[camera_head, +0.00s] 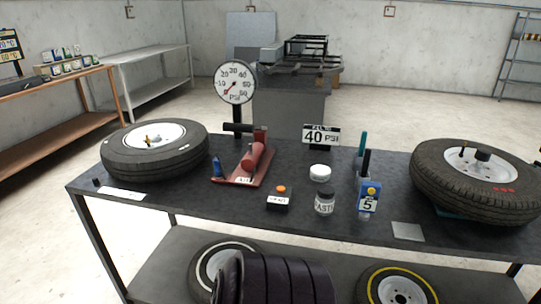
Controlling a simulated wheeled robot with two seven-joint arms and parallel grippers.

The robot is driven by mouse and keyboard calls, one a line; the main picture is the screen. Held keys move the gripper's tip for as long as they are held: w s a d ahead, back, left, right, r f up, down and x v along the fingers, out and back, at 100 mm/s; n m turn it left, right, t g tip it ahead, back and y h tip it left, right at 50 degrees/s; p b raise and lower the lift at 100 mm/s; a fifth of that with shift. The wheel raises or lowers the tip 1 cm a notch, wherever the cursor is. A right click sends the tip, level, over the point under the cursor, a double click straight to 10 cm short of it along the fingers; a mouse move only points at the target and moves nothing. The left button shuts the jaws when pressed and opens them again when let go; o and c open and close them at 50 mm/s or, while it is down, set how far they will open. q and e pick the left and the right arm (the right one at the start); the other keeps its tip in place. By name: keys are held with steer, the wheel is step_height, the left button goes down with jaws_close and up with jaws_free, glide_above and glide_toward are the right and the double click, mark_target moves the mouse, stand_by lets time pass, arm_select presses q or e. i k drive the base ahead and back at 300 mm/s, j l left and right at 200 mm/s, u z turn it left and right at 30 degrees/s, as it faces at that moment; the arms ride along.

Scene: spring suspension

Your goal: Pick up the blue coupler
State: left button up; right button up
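A small blue piece that looks like the coupler (217,167) stands on the dark workbench (150,210), at the left end of a red pump (253,158) on a red base plate. It is too small to tell whether it touches the plate. Neither of my grippers is in view.
A tire (120,163) lies to the left of the blue piece and another tire (440,190) lies at the right. A pressure gauge (235,82) stands behind the pump.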

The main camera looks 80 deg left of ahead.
mark_target(218, 174)
steer(key=u, duration=3.15)
